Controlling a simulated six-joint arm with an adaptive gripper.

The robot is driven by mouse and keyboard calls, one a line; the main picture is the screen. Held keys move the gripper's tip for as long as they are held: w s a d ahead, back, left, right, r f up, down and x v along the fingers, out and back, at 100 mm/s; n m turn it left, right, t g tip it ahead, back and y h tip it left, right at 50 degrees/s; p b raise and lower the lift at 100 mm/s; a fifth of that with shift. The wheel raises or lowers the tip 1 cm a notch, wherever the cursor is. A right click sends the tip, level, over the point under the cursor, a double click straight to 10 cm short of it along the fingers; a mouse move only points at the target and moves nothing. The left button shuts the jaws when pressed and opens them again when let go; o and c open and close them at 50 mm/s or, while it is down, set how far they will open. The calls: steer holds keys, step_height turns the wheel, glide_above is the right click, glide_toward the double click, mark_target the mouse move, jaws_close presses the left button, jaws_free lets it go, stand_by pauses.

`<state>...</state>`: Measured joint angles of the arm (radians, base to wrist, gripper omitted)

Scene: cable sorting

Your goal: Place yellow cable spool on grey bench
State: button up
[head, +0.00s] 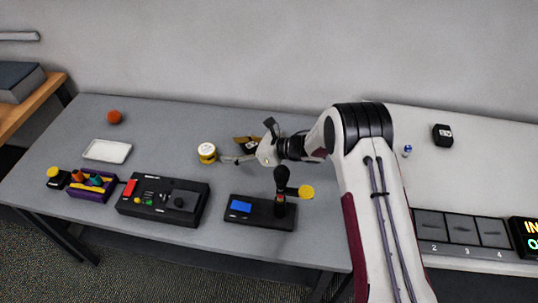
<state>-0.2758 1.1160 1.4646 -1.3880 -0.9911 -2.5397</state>
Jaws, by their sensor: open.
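A yellow spool with a pale label on its face (207,152) sits on the grey bench (180,125), left of my gripper; I take it to be the yellow cable spool. My gripper (245,141) is open and low over the bench, just right of the spool. One finger points left and its tip is close to the spool; I cannot tell whether they touch. The other finger points up and away. Nothing shows held between the fingers.
A dark and yellow-brown item (242,148) lies behind my gripper. A black control box (163,200), a device with a blue screen (258,212), a purple tray (92,188), a white tray (107,151) and an orange ball (114,117) stand on the bench. A white table (460,185) adjoins at right.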

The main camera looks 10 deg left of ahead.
steer(key=w+d+r+m+t+h, duration=0.2)
steer(key=w+d+r+m+t, duration=0.15)
steer(key=d+r+m, duration=0.35)
steer(key=w+d+r+m+t+h, duration=0.25)
steer(key=w+d+r+m, duration=0.25)
steer(key=r, duration=0.5)
steer(key=s+d+r+m+t+h, duration=0.1)
steer(key=s+d+r+m+h, duration=0.15)
steer(key=d+r+m, duration=0.5)
steer(key=s+d+r+m+t+h, duration=0.2)
steer(key=d+r+m+h, duration=0.3)
steer(key=d, duration=0.4)
steer(key=s+d+r+m+g+h, duration=0.1)
steer(key=s+d+r+m, duration=0.1)
steer(key=s+d+m, duration=0.6)
steer(key=s+d+r+m+g+h, duration=0.1)
steer(key=s+d+r+m, duration=0.2)
steer(key=s+m, duration=0.5)
steer(key=s+f+m+g, duration=0.2)
steer(key=s+m, duration=0.3)
steer(key=s, duration=0.8)
steer(key=s+f+m+g, duration=0.2)
steer(key=s+f+m, duration=0.2)
steer(key=s, duration=0.9)
steer(key=shift+s+d+m+y, duration=0.25)
steer(key=shift+m+y, duration=0.15)
steer(key=shift+m, duration=0.75)
